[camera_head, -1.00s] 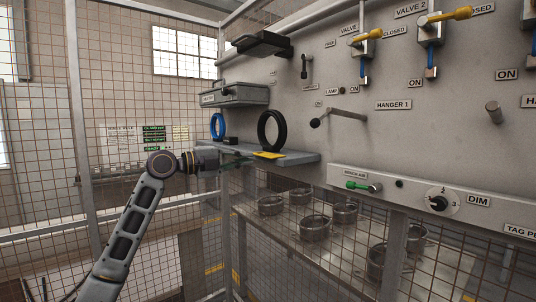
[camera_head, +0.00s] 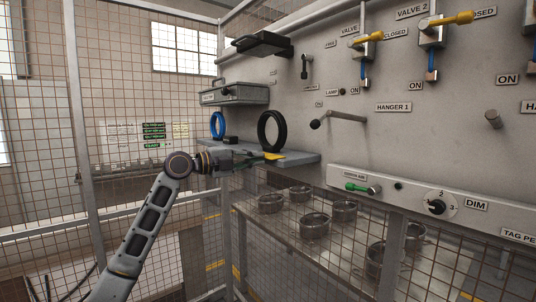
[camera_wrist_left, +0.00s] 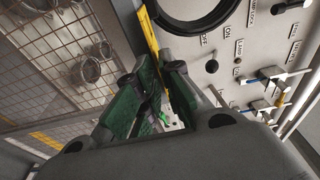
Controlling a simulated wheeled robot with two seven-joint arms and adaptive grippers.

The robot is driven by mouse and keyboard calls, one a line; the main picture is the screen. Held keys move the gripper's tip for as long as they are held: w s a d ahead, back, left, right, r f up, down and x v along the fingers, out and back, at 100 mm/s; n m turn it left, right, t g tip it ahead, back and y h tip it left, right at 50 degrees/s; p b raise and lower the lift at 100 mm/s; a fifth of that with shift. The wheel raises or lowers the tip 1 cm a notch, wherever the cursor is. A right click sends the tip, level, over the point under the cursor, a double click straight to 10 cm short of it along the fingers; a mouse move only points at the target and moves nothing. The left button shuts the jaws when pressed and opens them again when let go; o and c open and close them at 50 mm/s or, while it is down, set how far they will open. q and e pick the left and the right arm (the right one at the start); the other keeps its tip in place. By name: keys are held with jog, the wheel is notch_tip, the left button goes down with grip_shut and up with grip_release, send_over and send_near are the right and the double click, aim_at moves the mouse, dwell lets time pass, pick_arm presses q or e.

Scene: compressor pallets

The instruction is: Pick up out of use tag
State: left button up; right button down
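The yellow out of use tag (camera_head: 275,156) lies on the grey shelf (camera_head: 300,158), in front of a black ring. My left gripper (camera_head: 258,158) is at the tag's left end and covers part of it. In the left wrist view the tag is a thin yellow strip (camera_wrist_left: 149,36), seen nearly edge-on. The green-padded fingers of my left gripper (camera_wrist_left: 160,66) look slightly apart, with the strip's near end between their tips. Contact with the tag is not clear. My right gripper does not show.
The black ring (camera_head: 262,131) stands close behind the tag. A blue ring (camera_head: 215,127) stands on the shelf's left part. The grey panel (camera_head: 400,130) with hanger 1 (camera_head: 345,116) rises to the right. A mesh fence (camera_head: 130,90) is at left.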

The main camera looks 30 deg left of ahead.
pick_arm(q)
jog(key=shift+x, duration=0.85)
grip_shut()
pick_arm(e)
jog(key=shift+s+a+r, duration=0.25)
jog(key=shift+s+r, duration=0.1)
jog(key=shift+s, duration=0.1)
